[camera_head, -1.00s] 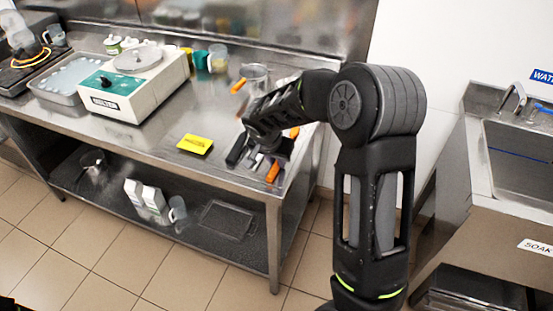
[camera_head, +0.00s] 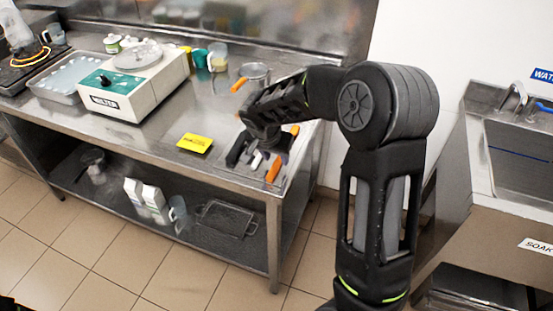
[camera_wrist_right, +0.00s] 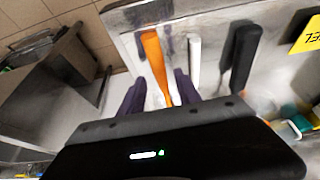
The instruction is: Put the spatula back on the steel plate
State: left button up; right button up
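Several long-handled tools lie side by side near the right end of the steel table: an orange handle (camera_head: 273,171), a white handle (camera_head: 256,160) and a black handle (camera_head: 236,149). I cannot tell which one is the spatula, or make out a separate steel plate under them. In the right wrist view, the orange handle (camera_wrist_right: 155,60) runs between the spread fingers, with the white handle (camera_wrist_right: 194,58) and the black handle (camera_wrist_right: 243,60) beside it. My right gripper (camera_wrist_right: 160,90) is open and appears above the tools, holding nothing visible. My left gripper is out of view.
A yellow sign (camera_head: 195,143) lies left of the tools. A white and green machine (camera_head: 133,87) and a metal tray (camera_head: 62,82) stand further left. A metal pot (camera_head: 256,72) stands behind my right forearm. A sink (camera_head: 520,160) is at the right.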

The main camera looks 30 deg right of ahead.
jog(key=b+v, duration=0.1)
jog(key=v, duration=0.9)
jog(key=shift+s, duration=0.1)
dwell(1.4)
